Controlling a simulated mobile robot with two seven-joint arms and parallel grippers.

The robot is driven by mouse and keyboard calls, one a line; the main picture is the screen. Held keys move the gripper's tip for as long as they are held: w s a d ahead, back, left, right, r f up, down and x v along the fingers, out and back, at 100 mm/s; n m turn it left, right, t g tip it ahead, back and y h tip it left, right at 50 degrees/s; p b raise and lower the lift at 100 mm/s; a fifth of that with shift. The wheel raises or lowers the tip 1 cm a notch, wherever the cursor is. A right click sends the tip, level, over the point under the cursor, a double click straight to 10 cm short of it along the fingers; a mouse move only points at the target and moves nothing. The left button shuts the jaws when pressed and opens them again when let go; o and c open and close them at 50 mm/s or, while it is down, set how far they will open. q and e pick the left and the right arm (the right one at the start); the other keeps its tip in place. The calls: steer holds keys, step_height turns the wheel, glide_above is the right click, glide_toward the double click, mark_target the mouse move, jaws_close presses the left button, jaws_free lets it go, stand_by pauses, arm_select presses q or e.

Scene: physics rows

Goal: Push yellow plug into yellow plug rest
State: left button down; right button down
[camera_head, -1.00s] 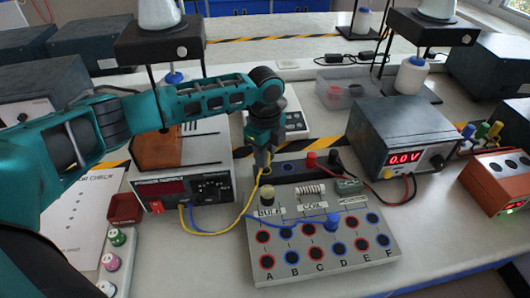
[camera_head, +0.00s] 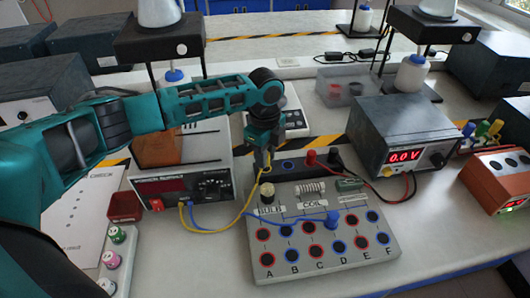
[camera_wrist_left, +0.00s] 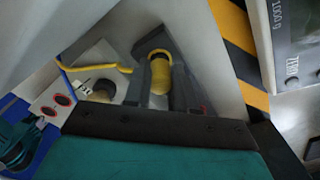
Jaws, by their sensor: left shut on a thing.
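My left gripper (camera_head: 263,160) is shut on the yellow plug (camera_head: 266,171), just behind the bulb corner of the circuit board. In the left wrist view the yellow plug (camera_wrist_left: 160,74) sits between the two dark fingers, with its yellow cable leading off to the left. In the head view the yellow cable (camera_head: 236,218) runs down from the plug to the red-display meter (camera_head: 172,187). A dark strip with sockets (camera_head: 292,169) lies right beside the gripper; its left end is partly hidden. I cannot tell which socket is the yellow plug rest, or whether the plug touches it. My right gripper is not in view.
The circuit board (camera_head: 300,262) with a blue plug (camera_head: 332,220) lies in front. A power supply (camera_head: 400,133) stands to the right, with red and black leads nearby. A scale (camera_head: 294,119) is behind the gripper. Bare table shows at the front right.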

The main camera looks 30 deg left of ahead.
arm_select(q)
steer(key=shift+f, duration=0.7)
stand_by(0.4)
steer(key=c, duration=0.8)
jaws_free()
steer(key=shift+c, duration=0.2)
steer(key=shift+o, duration=0.3)
steer(key=o, duration=0.3)
steer(key=shift+r, duration=0.15)
steer(key=shift+r, duration=3.15)
